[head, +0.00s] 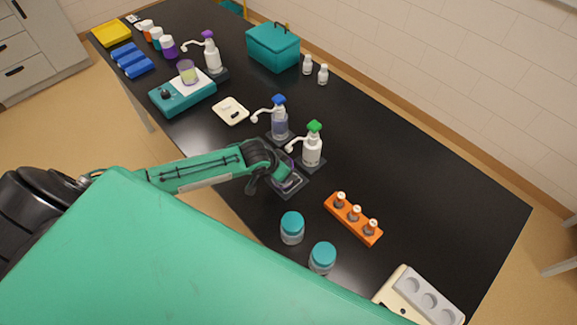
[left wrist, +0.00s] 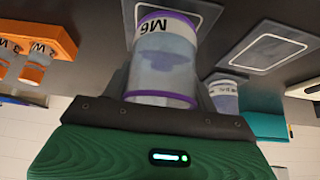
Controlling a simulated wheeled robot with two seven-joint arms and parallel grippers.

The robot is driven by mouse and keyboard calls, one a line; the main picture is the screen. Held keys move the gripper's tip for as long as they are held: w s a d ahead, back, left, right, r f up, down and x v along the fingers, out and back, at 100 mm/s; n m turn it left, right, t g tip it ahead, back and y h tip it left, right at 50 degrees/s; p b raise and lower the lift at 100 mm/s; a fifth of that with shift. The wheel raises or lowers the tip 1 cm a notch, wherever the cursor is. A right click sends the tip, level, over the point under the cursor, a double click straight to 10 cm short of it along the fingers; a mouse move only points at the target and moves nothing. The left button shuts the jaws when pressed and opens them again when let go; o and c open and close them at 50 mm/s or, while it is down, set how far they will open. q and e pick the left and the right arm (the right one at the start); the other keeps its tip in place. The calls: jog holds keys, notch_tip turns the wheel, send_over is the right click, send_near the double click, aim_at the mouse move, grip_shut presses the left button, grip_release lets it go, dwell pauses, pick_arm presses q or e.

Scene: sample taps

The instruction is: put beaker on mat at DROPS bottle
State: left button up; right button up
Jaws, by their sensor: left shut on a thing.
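My left gripper (head: 283,177) is shut on a clear beaker (head: 292,172) with a purple rim, just in front of the green-topped pump bottle (head: 312,149). In the left wrist view the beaker (left wrist: 165,68) sits between the jaws (left wrist: 162,88), with bluish liquid and a label like M6. A dark mat with a light outline (head: 291,191) lies under the beaker; whether they touch I cannot tell. The blue-topped pump bottle (head: 280,122) stands behind, with another outlined mat (left wrist: 265,48). No DROPS label is legible. My right gripper is not in view.
An orange rack (head: 352,219) with small bottles is right of the gripper. Two teal-lidded jars (head: 292,228) (head: 322,257) stand nearer. A purple-topped pump bottle (head: 211,53), teal device (head: 183,96) and teal box (head: 273,48) are farther back.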

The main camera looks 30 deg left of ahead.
pick_arm(q)
jog(key=shift+w+d+f+p, duration=0.35)
jog(key=shift+w+f, duration=0.4)
jog(key=shift+w, duration=0.15)
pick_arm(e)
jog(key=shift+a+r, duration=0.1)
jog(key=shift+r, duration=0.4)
pick_arm(q)
jog(key=shift+f, duration=0.1)
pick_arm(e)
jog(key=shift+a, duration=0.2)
pick_arm(q)
jog(key=shift+f, duration=0.15)
jog(key=o, duration=1.1)
